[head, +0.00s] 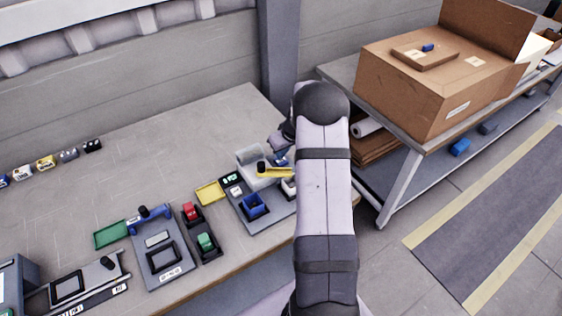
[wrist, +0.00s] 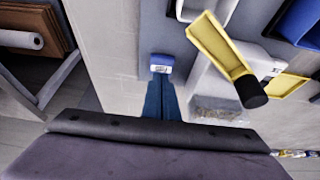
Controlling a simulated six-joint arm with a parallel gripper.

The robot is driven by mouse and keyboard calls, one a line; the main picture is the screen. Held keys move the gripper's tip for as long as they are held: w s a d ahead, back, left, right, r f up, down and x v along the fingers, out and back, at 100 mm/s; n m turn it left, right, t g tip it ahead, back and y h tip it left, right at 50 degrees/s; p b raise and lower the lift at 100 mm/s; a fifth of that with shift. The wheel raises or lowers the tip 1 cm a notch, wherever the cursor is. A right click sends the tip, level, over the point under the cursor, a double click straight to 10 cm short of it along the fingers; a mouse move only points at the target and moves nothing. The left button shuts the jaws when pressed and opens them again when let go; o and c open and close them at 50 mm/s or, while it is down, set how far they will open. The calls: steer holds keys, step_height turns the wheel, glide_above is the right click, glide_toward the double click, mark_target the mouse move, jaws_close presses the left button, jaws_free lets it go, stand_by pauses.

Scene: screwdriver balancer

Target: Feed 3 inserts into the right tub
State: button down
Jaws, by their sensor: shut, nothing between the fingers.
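On the right-hand grey station, a blue tub (head: 254,206) stands near the front, and a whitish see-through bin (head: 250,158) stands behind it. A white tub-like part (head: 290,189) shows beside my arm, partly hidden. I cannot tell which is the right tub. A yellow lever with a black end (head: 272,172) lies across the bin; the lever also shows in the wrist view (wrist: 218,45). Small speckled pieces, perhaps inserts (wrist: 212,108), show in the bin. My gripper (wrist: 162,80) is shut and empty, beside the bin. A blue-and-white piece (wrist: 161,63) shows at its fingertips.
A green tray (head: 110,234) and another fixture are further left. A shelf with a large cardboard box (head: 420,85) stands to the right. The back of the bench is mostly clear.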

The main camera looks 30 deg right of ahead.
steer(key=shift+f+b, duration=0.65)
steer(key=shift+b, duration=0.05)
stand_by(0.7)
steer(key=shift+r, duration=0.1)
stand_by(0.3)
step_height(320, 180, up, 7)
steer(key=p, duration=0.4)
stand_by(0.5)
step_height(320, 180, up, 6)
steer(key=p, duration=0.3)
glide_above(282, 161)
stand_by(0.4)
steer(key=shift+f, duration=0.2)
steer(key=shift+f+b, duration=2.45)
steer(key=shift+f, duration=3.35)
